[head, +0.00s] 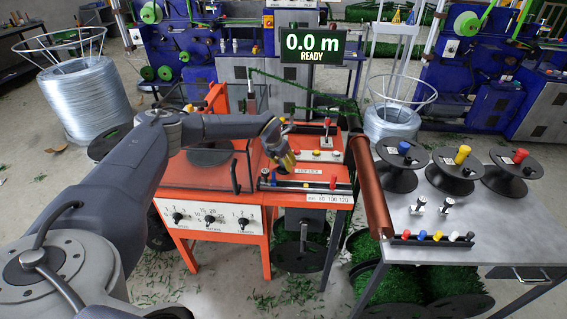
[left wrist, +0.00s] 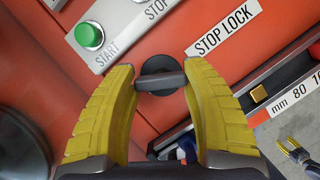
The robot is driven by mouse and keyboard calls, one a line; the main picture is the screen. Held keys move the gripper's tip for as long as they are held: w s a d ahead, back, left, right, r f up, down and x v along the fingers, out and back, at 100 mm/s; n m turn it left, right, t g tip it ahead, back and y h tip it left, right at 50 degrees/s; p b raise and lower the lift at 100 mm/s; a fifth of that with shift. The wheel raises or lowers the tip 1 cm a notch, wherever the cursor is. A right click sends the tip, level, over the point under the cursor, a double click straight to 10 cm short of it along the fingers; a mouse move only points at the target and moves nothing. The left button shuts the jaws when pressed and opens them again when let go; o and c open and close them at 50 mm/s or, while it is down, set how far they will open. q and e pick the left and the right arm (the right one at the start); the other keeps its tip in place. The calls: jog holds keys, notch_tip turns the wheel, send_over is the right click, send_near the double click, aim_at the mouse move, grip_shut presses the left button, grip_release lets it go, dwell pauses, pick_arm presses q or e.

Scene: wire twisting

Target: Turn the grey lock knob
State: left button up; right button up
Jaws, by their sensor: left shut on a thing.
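The grey lock knob (left wrist: 160,72) shows in the left wrist view as a dark round knob with a raised bar across it. It sits on the orange panel beside the STOP LOCK label (left wrist: 222,28). My left gripper (head: 285,165) reaches down onto the orange machine (head: 212,240) in the head view. Its yellow fingers, in the left wrist view (left wrist: 159,78), are on either side of the knob's bar, shut on it. The bar lies roughly level in that view. In the head view the gripper hides the knob. My right gripper is not in view.
A green START button (left wrist: 90,36) sits close left of the knob. A slotted rail (head: 310,185) runs in front. A clear guard (head: 215,170) stands left. A grey table (head: 480,235) with black spools (head: 455,172) is right. The display (head: 310,45) reads 0.0 m, READY.

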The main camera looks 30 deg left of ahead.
pick_arm(q)
jog(key=m+h, duration=0.1)
jog(key=m, duration=0.1)
jog(key=m+h, duration=0.1)
jog(key=m, duration=0.2)
jog(key=shift+w+g, duration=0.15)
jog(key=shift+g, duration=0.15)
jog(key=m+g+h, duration=0.1)
jog(key=m, duration=0.3)
jog(key=shift+d, duration=0.1)
jog(key=shift+m+h, duration=0.3)
jog(key=shift+m, duration=0.6)
jog(key=shift+d+g, duration=0.1)
jog(key=shift+g, duration=0.2)
jog(key=o, duration=1)
jog(key=shift+o, duration=1.3)
jog(key=shift+r, duration=5)
